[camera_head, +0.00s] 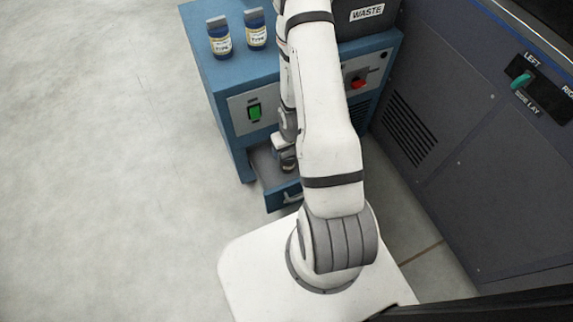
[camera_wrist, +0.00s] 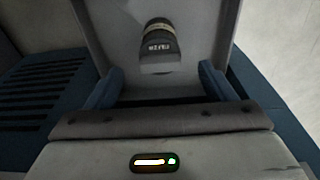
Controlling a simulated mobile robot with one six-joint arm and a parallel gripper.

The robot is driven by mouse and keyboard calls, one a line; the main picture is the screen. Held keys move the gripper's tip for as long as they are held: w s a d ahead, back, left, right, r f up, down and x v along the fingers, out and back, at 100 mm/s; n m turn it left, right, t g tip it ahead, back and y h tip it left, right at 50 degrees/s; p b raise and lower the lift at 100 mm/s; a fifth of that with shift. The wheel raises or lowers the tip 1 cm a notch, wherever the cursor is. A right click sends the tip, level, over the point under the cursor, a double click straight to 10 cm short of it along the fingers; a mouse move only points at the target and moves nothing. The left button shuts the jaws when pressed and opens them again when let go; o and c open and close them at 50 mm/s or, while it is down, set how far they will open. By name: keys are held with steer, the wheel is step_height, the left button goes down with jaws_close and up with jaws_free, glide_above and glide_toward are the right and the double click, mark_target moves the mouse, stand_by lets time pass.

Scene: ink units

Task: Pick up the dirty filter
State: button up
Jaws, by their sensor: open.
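The dirty filter (camera_wrist: 160,42) is a dark, grimy cylinder with a dull yellowish band and pale lettering, in the upper middle of the wrist view. It is in the pulled-out drawer (camera_head: 284,197) low on the blue cabinet. In the head view a dark filter (camera_head: 288,161) shows there, partly hidden by my arm. My gripper (camera_wrist: 160,86) is open, with its two blue fingers apart at left and right in the wrist view. The filter appears beyond the fingertips and nothing is between them. In the head view my arm hides most of the gripper.
A grey machine (camera_head: 455,130) closes off the right. The floor at left is clear.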

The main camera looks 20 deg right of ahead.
mark_target(287, 156)
steer(key=f+b, duration=0.1)
steer(key=f, duration=0.1)
steer(key=f+b, duration=0.1)
steer(key=f, duration=0.2)
steer(key=w+f+b, duration=0.1)
steer(key=f, duration=0.1)
steer(key=shift+w+f+b, duration=0.1)
steer(key=shift+f+b, duration=0.1)
steer(key=shift+b, duration=0.1)
steer(key=shift+r, duration=0.1)
steer(key=c, duration=1.1)
